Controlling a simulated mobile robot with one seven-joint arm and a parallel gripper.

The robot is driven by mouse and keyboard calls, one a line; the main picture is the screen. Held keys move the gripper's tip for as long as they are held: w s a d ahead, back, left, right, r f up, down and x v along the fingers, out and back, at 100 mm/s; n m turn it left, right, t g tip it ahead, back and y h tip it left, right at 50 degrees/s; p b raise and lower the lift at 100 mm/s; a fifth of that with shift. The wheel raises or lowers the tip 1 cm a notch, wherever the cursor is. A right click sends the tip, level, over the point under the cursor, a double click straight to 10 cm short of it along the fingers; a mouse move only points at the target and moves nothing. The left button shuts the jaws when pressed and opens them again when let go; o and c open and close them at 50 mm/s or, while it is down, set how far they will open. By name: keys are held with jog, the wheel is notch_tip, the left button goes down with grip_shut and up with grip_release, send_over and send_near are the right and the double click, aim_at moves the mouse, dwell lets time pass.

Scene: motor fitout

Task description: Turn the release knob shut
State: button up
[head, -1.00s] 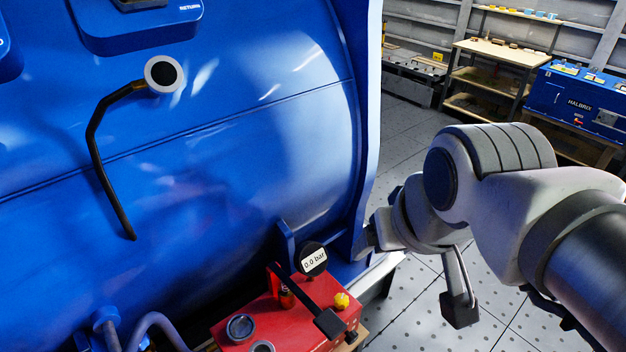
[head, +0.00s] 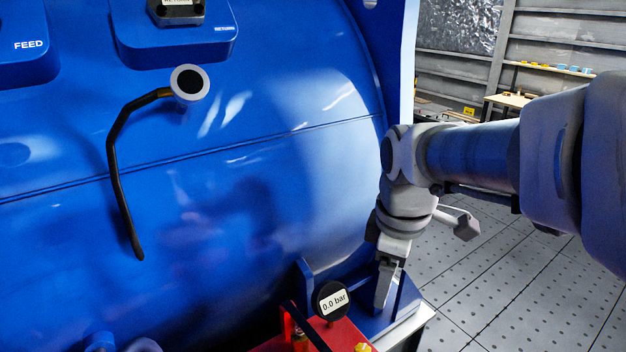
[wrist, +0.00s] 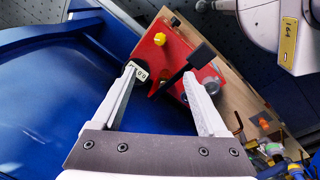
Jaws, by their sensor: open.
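The red pump unit (head: 345,332) is at the bottom of the head view, partly cut off. Its yellow knob (head: 362,347) just shows at the edge. In the wrist view the yellow knob (wrist: 160,38) is on the red top, ahead of my fingers. A round black gauge (head: 331,300) reads 0.0 bar. A black lever (wrist: 190,62) crosses the red unit in the wrist view. My gripper (wrist: 160,76) is open and empty, with the gauge close to its left fingertip. In the head view my gripper (head: 384,288) points down beside the blue housing. The knob's setting cannot be told.
The large blue housing (head: 250,190) fills the left, with a black bent handle (head: 122,185) on its face. A wooden board (wrist: 236,97) lies under the red unit. Coloured fittings (wrist: 278,152) sit at lower right in the wrist view. Floor (head: 480,270) at right is open.

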aim_at(363, 350)
jog(key=w+f+n+b, duration=0.1)
jog(key=f+n+b, duration=0.1)
jog(key=f, duration=0.7)
jog(key=w+f+n+g+b, duration=0.1)
jog(key=w+f+n+b, duration=0.1)
jog(key=f, duration=0.7)
jog(key=w+f+n+g+b, duration=0.1)
jog(key=w+f+n+b, duration=0.1)
jog(key=f, duration=0.7)
jog(key=shift+w+n+b, duration=0.2)
jog(key=shift+n+b, duration=0.2)
jog(key=shift+n, duration=0.2)
grip_shut()
